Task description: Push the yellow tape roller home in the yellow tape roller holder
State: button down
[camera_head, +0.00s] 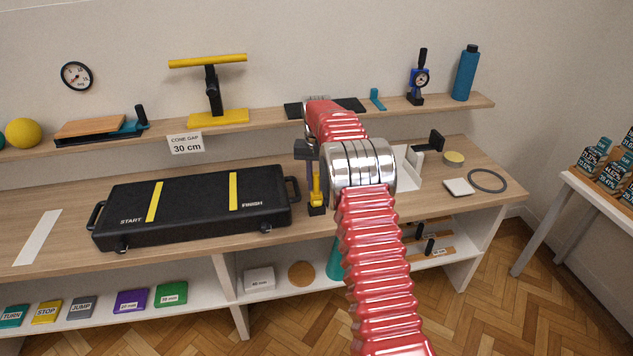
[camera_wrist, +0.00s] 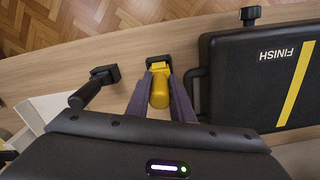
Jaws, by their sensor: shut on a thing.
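The yellow tape roller (camera_head: 316,188) stands upright at the black holder (camera_head: 316,211) near the table's front edge, right of the black case. In the wrist view the yellow roller (camera_wrist: 160,92) lies between the two fingers of my gripper (camera_wrist: 159,74), which is shut on it. The holder (camera_wrist: 158,60) shows as a black block with a yellow part just beyond the fingertips. The roller's lower end meets the holder; how deep it sits is hidden. In the head view my gripper (camera_head: 309,160) is partly covered by my wrist.
A black case (camera_head: 190,210) with yellow strips lies close beside the holder; its handle is nearest. On the other side, the wrist view shows a black bracket with a dark handle (camera_wrist: 85,93). A white stand (camera_head: 408,165), grey ring (camera_head: 487,181) and shelf lie further right and behind.

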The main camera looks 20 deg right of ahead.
jog(key=shift+f, duration=1.1)
jog(key=c, duration=1.5)
grip_release()
notch_tip(320, 180, up, 14)
jog(key=shift+f, duration=0.2)
